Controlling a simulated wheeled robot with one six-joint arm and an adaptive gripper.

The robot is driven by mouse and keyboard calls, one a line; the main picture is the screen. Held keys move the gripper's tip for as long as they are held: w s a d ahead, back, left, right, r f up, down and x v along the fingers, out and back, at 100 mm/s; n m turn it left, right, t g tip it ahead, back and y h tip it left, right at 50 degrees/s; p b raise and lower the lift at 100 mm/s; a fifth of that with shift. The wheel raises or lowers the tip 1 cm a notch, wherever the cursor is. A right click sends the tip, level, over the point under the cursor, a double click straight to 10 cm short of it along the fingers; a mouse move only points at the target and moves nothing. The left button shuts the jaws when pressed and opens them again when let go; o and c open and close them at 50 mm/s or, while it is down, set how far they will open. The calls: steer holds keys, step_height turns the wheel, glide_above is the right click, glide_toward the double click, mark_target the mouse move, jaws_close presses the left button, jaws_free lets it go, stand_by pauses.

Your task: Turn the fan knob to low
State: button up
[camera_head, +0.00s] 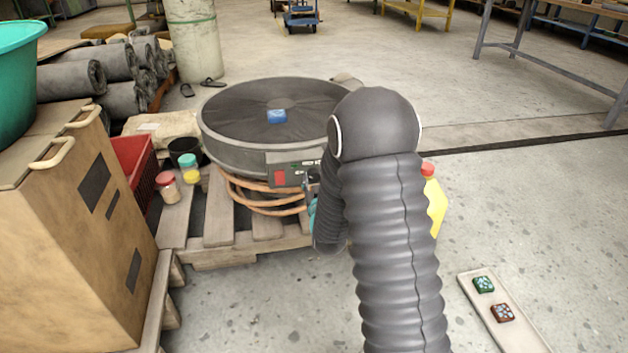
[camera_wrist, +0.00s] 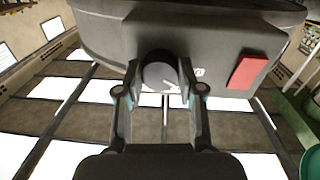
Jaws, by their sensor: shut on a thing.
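The fan (camera_head: 265,115) is a large round dark drum lying flat on a wooden pallet, with a grey control box (camera_head: 287,165) on its front rim. The box carries a red switch (camera_head: 279,177), also seen in the wrist view (camera_wrist: 247,72). The round black knob (camera_wrist: 158,72) is on the box face in the wrist view, with a pale mark on its right side. My gripper (camera_wrist: 159,80) is shut on the knob, one finger on each side. In the head view my arm hides most of the gripper and the knob; the dial setting cannot be read.
Orange hose coils (camera_head: 262,197) lie under the fan on the pallet (camera_head: 215,235). Jars (camera_head: 168,187) and a red crate (camera_head: 135,165) stand left, beside a tall brown box (camera_head: 75,230). A yellow bottle (camera_head: 435,205) is right of my arm.

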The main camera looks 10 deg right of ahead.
steer(key=m, duration=0.4)
steer(key=shift+r, duration=0.1)
steer(key=shift+m, duration=2)
steer(key=o, duration=1.1)
steer(key=shift+d, duration=0.1)
steer(key=shift+o, duration=0.2)
steer(key=s, duration=0.7)
steer(key=shift+s+a+r, duration=0.15)
steer(key=shift+s+a, duration=0.05)
steer(key=shift+s, duration=0.05)
